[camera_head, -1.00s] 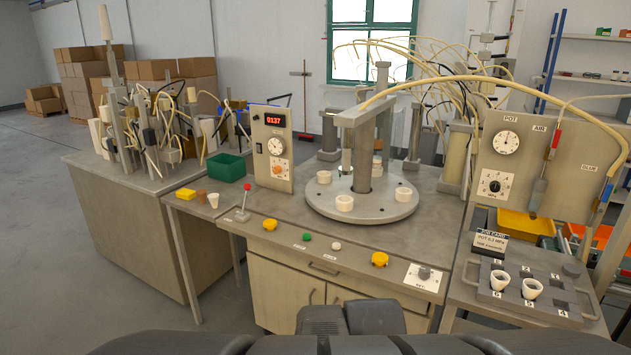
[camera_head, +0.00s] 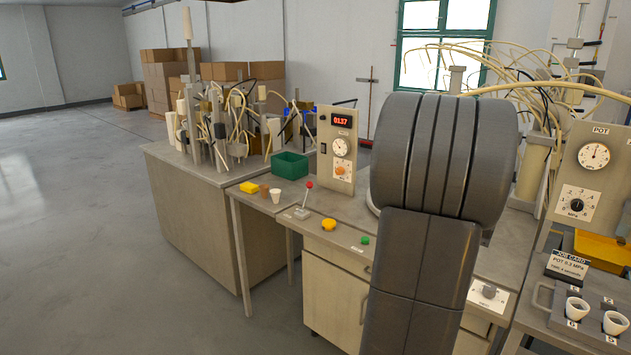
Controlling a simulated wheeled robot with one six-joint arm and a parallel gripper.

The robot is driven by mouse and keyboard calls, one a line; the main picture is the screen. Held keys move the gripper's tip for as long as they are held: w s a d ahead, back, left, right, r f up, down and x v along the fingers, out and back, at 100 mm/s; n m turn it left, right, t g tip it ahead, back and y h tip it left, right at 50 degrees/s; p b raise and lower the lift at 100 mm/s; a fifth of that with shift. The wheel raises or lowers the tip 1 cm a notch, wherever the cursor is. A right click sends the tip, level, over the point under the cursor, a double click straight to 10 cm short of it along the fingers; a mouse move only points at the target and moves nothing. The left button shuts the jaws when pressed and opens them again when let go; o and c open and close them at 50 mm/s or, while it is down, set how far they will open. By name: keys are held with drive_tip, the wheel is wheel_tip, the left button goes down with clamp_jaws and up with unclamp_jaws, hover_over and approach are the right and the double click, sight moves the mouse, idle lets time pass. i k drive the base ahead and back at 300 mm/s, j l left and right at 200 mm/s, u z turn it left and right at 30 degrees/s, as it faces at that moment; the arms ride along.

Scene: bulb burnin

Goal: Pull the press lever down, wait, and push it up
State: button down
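A small lever with a red knob (camera_head: 309,184) stands on a grey base at the left part of the front edge of the workbench (camera_head: 345,212). It points up with a slight tilt to the right. A thick dark grey link of my own arm fills the right middle of the view. It hides the press and nearly all of its round table. My gripper is not in view, so whether it holds anything does not show.
A yellow button (camera_head: 328,225) and a green button (camera_head: 365,240) sit right of the lever. A control panel with a red display (camera_head: 339,150) stands behind it. Open floor lies at left.

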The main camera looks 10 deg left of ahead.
sight(309, 184)
drive_tip(key=i+j+u, duration=0.1)
drive_tip(key=i+j, duration=1.05)
drive_tip(key=i+j+u, duration=0.15)
drive_tip(key=i+j, duration=0.4)
drive_tip(key=i, duration=0.2)
